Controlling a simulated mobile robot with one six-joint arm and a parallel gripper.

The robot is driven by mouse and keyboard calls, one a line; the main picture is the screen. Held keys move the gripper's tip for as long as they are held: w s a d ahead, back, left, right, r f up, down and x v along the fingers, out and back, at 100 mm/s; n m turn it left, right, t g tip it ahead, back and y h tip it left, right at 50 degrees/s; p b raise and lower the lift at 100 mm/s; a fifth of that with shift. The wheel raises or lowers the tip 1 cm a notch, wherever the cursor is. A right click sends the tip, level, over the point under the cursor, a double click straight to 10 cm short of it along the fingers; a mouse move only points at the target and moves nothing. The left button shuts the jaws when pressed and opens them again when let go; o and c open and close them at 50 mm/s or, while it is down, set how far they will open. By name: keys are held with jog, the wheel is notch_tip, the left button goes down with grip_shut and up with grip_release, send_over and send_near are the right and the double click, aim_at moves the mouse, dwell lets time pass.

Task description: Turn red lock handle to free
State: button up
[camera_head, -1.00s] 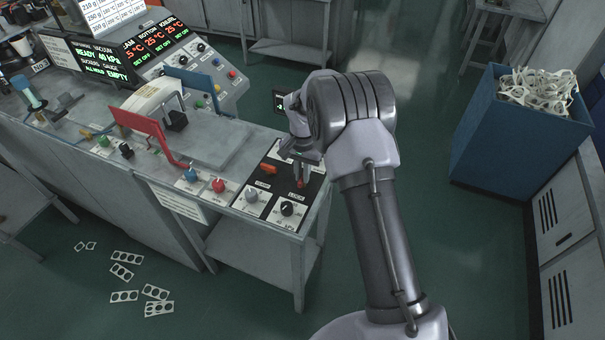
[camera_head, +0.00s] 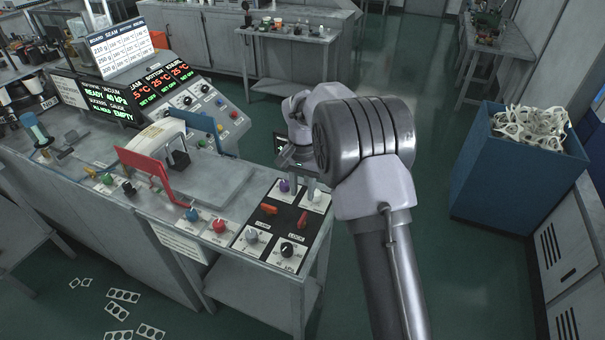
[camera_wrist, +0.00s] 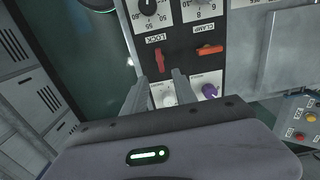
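The red lock handle (camera_wrist: 160,62) sits on a black panel above the word LOCK in the head view's layout; there it is a small red bar (camera_head: 303,219). In the wrist view it stands nearly upright in the picture, just beyond the fingertips. My gripper (camera_wrist: 161,77) is open and empty, its two fingers apart and pointing toward the handle. In the head view my gripper (camera_head: 303,184) is over the panel's far edge, clear of the handle. The orange clamp handle (camera_wrist: 210,49) lies crosswise beside it; it also shows in the head view (camera_head: 268,208).
A purple knob (camera_wrist: 210,90) and a pale knob (camera_wrist: 168,98) are close to the fingers. Black-scaled dials (camera_head: 288,249) are at the panel's near end. A red bent frame (camera_head: 147,163) stands left on the bench. A blue bin (camera_head: 510,170) is at right.

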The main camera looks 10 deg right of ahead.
notch_tip(320, 180, up, 6)
jog(key=shift+r+p, duration=0.2)
jog(key=shift+p, duration=0.2)
jog(key=s+a+r+n+t+y+b, duration=0.1)
jog(key=s+r+t+b, duration=0.1)
jog(key=s+b, duration=0.6)
jog(key=s+a+r+n+t+b, duration=0.15)
jog(key=s+b, duration=0.25)
jog(key=s, duration=0.8)
jog(key=s+a+f+t+y+b, duration=0.1)
jog(key=s+f+b, duration=0.4)
jog(key=s, duration=0.8)
notch_tip(320, 180, down, 2)
jog(key=shift+s+a+t, duration=0.2)
jog(key=shift+t, duration=0.45)
jog(key=shift+o, duration=0.3)
